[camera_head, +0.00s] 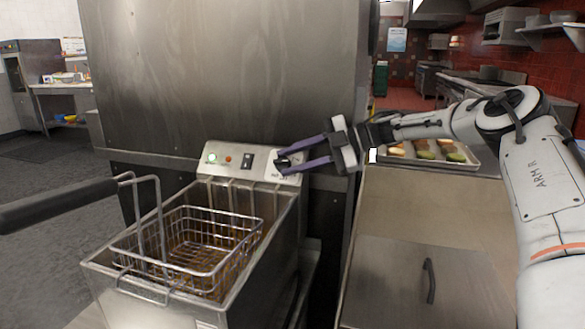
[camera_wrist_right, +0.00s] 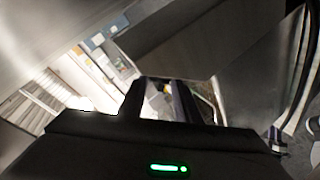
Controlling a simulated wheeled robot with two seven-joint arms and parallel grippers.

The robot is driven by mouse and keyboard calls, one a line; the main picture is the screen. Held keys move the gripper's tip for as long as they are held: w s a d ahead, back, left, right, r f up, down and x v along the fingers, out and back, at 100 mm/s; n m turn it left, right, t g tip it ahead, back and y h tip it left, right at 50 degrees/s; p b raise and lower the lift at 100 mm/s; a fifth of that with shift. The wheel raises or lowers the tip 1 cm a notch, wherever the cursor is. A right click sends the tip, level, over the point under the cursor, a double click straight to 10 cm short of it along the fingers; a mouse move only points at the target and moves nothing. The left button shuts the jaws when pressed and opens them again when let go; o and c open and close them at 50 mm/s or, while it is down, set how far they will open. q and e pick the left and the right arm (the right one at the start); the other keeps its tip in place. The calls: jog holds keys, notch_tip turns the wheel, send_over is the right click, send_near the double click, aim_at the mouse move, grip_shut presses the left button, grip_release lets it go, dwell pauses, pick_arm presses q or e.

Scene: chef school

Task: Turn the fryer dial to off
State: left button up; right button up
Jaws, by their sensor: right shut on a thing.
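The fryer (camera_head: 235,160) stands at the centre left in the head view, with its control panel at the back. The dial (camera_head: 284,161) is at the right end of that panel and is mostly covered by my gripper's fingers. My right gripper (camera_head: 281,161) reaches in from the right with its two purple fingers at the dial, shut on it. In the right wrist view the fingers (camera_wrist_right: 175,105) show from behind, and the dial cannot be made out. A green light and a black switch (camera_head: 247,160) sit to the left of the dial. My left gripper is not in view.
A wire basket (camera_head: 187,243) sits in the fryer, its dark handle (camera_head: 60,206) sticking out to the left. A steel counter (camera_head: 400,220) with a lid stands on the right, with a tray of food (camera_head: 462,158) behind it. A steel wall is behind the fryer.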

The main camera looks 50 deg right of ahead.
jog(key=shift+w+d+r+n+g, duration=0.15)
jog(key=shift+n+g, duration=0.25)
jog(key=shift+g, duration=0.3)
jog(key=o, duration=1)
jog(key=shift+o, duration=0.2)
jog(key=v, duration=1)
jog(key=shift+d+p, duration=0.15)
jog(key=shift+p, duration=0.2)
jog(key=shift+c, duration=0.3)
